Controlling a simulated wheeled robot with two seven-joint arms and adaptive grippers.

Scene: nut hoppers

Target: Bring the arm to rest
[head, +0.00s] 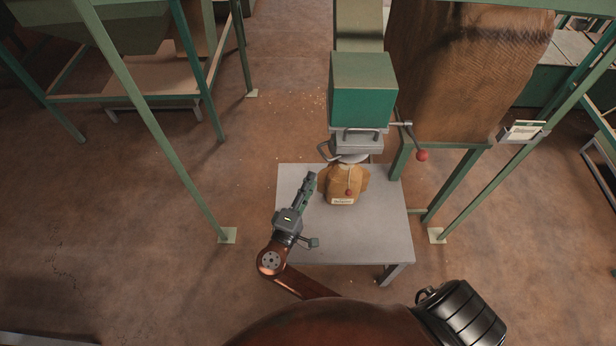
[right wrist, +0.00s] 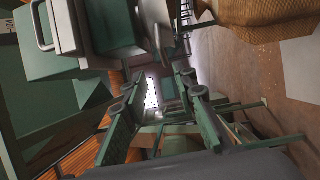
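My right gripper (head: 311,178) is above the left part of a small grey table (head: 385,225), with its fingers pointing up the picture. In the right wrist view its two green fingers (right wrist: 155,82) stand apart with nothing between them. A tan sack (head: 340,186) with a pale label stands upright on the table, just right of the gripper and apart from it as far as I can tell. The sack's top is under the metal spout (head: 352,157) of a green hopper box (head: 362,90). My left gripper does not show.
A lever with a red knob (head: 422,155) sticks out right of the spout. Green frame legs (head: 150,120) stand left and right of the table. A large brown woven sack (head: 455,70) hangs behind. The floor left of the table is clear, with scattered bits near the back.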

